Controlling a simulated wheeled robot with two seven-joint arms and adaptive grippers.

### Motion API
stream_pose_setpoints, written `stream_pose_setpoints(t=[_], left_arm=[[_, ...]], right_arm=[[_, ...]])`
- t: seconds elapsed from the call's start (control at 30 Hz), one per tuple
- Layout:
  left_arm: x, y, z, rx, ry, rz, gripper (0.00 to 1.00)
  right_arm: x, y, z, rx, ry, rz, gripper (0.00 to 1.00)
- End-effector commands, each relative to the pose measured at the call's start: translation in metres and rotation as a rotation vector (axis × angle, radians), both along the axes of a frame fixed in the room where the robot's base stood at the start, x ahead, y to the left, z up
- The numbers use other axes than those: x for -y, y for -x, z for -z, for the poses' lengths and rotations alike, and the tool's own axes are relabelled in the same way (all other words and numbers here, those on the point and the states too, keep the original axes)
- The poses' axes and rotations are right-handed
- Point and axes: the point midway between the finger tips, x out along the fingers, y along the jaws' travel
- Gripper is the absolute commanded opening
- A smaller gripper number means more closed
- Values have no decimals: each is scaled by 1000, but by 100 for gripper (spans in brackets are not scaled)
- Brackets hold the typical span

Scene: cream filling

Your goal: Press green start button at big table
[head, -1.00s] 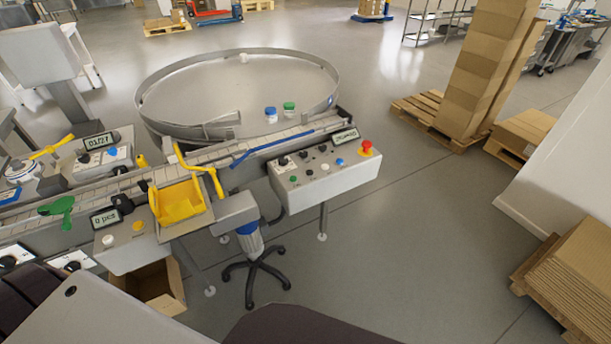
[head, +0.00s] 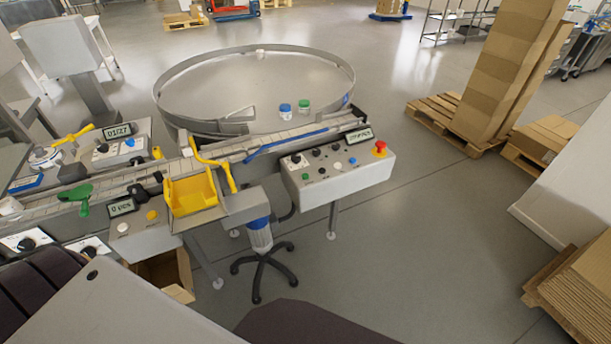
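The big round table (head: 205,64) stands at the upper middle, a wide grey disc with a raised metal rim. A grey control box (head: 348,178) stands on a leg in front of it. A small green button (head: 306,177) is at the left front of the box's sloped top. Neither of my grippers is in view. Only parts of my own body show along the bottom edge.
A conveyor with a yellow bin (head: 190,195) runs left of the control box. A motor on a wheeled stand (head: 259,240) is below it. Stacked cartons (head: 505,75) on a pallet and flat cardboard (head: 580,290) are at right. Floor right of the box is clear.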

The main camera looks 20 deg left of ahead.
Motion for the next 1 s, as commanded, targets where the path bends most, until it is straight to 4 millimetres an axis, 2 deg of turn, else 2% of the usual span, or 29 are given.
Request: stream_pose_setpoints(t=[0.03,0.1,0.13,0.5,1.0], left_arm=[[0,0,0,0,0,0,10],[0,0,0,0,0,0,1],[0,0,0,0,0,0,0],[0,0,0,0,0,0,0],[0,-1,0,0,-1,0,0]], right_arm=[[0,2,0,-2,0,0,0],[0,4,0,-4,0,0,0],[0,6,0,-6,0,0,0],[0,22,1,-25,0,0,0],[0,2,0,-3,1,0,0]])
